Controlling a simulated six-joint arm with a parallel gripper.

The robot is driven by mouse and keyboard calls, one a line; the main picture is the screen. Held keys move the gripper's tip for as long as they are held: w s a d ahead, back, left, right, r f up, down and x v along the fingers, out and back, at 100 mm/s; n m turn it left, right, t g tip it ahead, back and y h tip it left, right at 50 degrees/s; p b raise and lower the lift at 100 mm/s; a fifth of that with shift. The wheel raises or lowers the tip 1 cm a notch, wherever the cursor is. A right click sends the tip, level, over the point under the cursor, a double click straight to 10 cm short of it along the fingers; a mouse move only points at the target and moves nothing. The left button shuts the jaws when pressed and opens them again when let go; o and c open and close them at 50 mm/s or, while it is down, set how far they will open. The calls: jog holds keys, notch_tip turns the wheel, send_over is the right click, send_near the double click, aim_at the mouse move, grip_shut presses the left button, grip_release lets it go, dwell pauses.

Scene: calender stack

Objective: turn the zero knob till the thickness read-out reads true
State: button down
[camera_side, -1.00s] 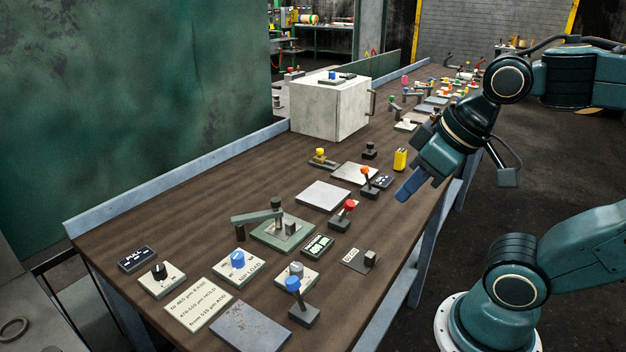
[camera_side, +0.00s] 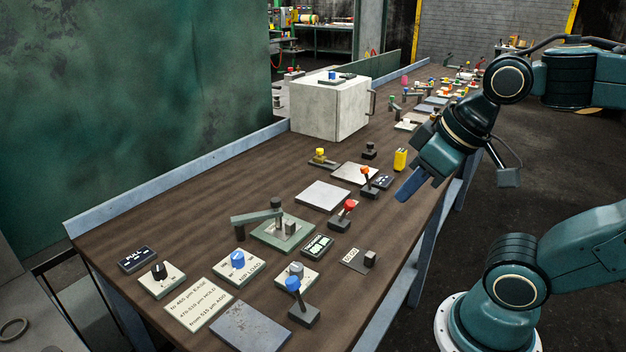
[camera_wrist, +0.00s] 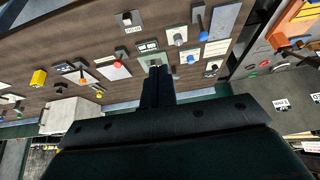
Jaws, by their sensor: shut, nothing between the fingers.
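A small read-out (camera_side: 317,247) with a light display stands beside the green gauge base (camera_side: 262,236); its figures are too small to read. It also shows in the wrist view (camera_wrist: 148,46). A grey knob (camera_side: 296,269) sits on a pale plate just in front of it, partly behind a blue-balled lever; its label is hidden, so I cannot tell if it is the zero knob. It shows in the wrist view too (camera_wrist: 179,38). My gripper (camera_side: 402,196) is shut and empty, above the bench's right edge, apart from every knob. Its fingers (camera_wrist: 155,69) point toward the bench.
A blue knob (camera_side: 238,259) marked NIP LOAD, a black knob (camera_side: 159,271) and a printed card (camera_side: 198,305) lie nearby. The blue-balled lever (camera_side: 303,312) and red-balled lever (camera_side: 342,219) stand up as obstacles. A white box (camera_side: 325,108) stands at the back.

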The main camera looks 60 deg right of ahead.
dwell(0.3)
jog(key=c, duration=1.5)
grip_release()
jog(key=o, duration=0.4)
jog(key=shift+w, duration=0.25)
jog(key=shift+c, duration=0.2)
jog(key=n+g, duration=0.6)
jog(key=n, duration=1.2)
send_over(296, 267)
notch_tip(296, 267, down, 9)
jog(key=shift+r, duration=0.2)
jog(key=shift+f, duration=6.85)
